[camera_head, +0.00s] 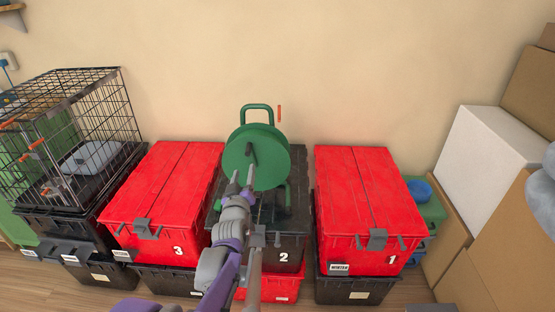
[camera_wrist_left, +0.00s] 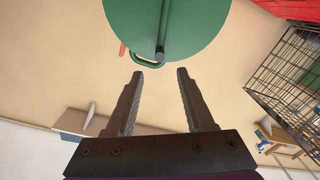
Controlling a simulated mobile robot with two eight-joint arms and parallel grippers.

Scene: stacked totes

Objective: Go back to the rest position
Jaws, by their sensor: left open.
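My left gripper (camera_head: 243,182) reaches up from the bottom of the head view, in front of the green reel (camera_head: 262,150). In the left wrist view its two dark fingers (camera_wrist_left: 158,75) are apart with nothing between them. The reel (camera_wrist_left: 165,30) lies beyond the fingertips, with its handle bar pointing toward the gap; I see no contact. The reel stands on the black tote number 2 (camera_head: 291,242), partly hidden by my arm. My right gripper is not in view.
Red totes number 3 (camera_head: 160,195) and number 1 (camera_head: 365,200) flank the black tote, all stacked on other totes. A wire cage (camera_head: 75,130) stands at the left. Cardboard boxes (camera_head: 510,240) and a white box (camera_head: 485,155) fill the right. The wall above is clear.

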